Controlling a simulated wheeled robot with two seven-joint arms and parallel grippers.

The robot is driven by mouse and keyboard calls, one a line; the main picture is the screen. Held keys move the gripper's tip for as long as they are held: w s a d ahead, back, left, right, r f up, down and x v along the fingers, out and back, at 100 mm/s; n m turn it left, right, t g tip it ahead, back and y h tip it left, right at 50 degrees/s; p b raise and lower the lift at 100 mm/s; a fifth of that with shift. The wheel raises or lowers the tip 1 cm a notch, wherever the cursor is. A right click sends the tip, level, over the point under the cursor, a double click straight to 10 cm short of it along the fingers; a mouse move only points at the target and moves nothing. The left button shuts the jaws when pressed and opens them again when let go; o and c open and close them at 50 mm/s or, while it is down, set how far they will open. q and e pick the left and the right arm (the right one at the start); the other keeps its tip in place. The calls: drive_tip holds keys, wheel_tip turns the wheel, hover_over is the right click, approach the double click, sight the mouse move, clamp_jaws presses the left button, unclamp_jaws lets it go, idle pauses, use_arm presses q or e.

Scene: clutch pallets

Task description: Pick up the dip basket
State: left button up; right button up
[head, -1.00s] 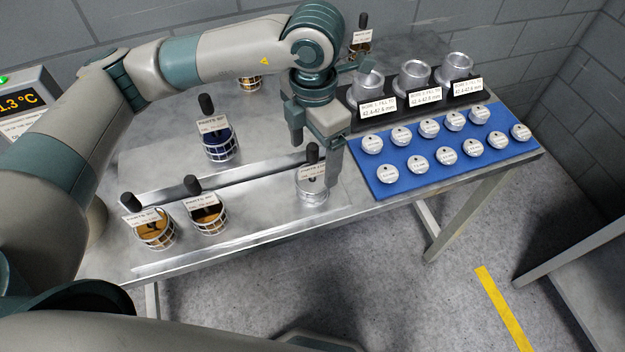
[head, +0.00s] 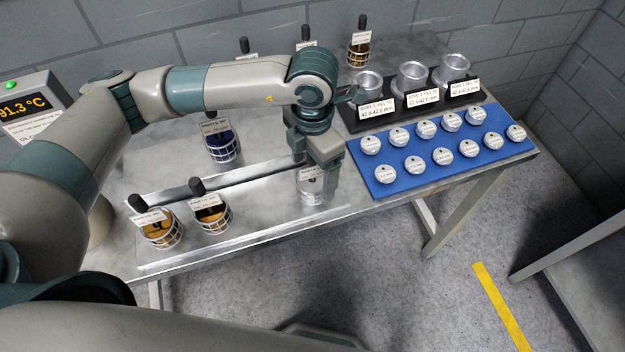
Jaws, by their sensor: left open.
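A dip basket (head: 311,192) with a pale label stands on the front strip of the bench, near its right end. My left gripper (head: 318,168) is open and pointed down right at this basket, with a finger on its right side. The gripper hides the basket's upright handle, and I cannot tell whether the fingers touch it. Other labelled dip baskets with black handles stand on the bench: two with amber contents at front left (head: 161,236) (head: 213,220), a blue one (head: 223,150) behind, and an amber one (head: 357,57) at the back. My right gripper is not in view.
A blue mat (head: 375,187) with several round silver pieces lies right of my gripper. Behind it, three metal cylinders (head: 411,76) stand on a black base with labels. A temperature display (head: 28,108) is at far left. Two more handles (head: 305,34) (head: 243,46) show behind my arm.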

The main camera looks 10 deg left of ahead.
use_arm(q)
drive_tip(key=c, duration=1.9)
drive_tip(key=shift+w+r, duration=0.1)
clamp_jaws()
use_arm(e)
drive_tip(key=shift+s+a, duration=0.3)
use_arm(q)
drive_tip(key=shift+r, duration=0.1)
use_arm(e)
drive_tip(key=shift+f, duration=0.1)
